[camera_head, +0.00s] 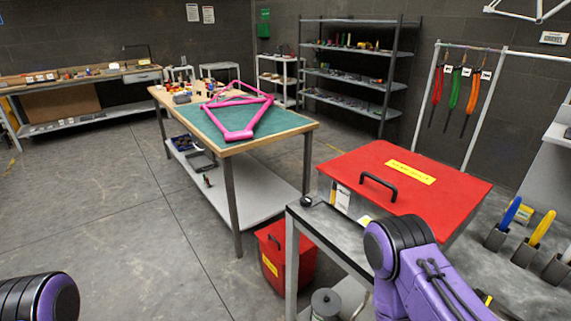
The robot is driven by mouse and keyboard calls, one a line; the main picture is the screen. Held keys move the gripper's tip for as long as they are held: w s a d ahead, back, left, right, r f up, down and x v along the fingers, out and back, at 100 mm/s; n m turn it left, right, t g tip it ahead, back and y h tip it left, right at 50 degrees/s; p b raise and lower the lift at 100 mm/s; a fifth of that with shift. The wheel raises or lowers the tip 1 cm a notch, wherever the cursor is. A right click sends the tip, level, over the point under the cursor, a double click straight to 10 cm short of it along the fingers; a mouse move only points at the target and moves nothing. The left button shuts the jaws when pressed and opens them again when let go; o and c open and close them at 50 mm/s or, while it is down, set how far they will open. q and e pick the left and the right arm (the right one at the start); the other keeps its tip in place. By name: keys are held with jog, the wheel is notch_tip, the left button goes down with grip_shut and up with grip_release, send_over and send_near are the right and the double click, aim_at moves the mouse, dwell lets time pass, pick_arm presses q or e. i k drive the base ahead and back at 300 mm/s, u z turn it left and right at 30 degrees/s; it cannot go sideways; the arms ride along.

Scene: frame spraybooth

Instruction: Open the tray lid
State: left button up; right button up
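A large red lid (410,205) with a yellow label lies flat over a box (341,196) on the right-hand table, and it looks closed. A black bar handle (379,186) stands on the left part of the lid. A purple and black part of my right arm is in front of the lid's near edge at the lower right. A part of my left arm shows at the bottom left corner. Neither gripper shows, and nothing seen is touching the handle.
A workbench (310,125) with a pink bicycle frame (236,112) stands left of the lid. A red bin (268,262) is on the floor between. Holders with blue and yellow handles (511,211) stand to the right. Open floor lies at the left.

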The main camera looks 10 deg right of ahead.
aim_at(398, 180)
jog(key=u, duration=0.8)
jog(key=i, duration=1.2)
jog(key=z, duration=2.7)
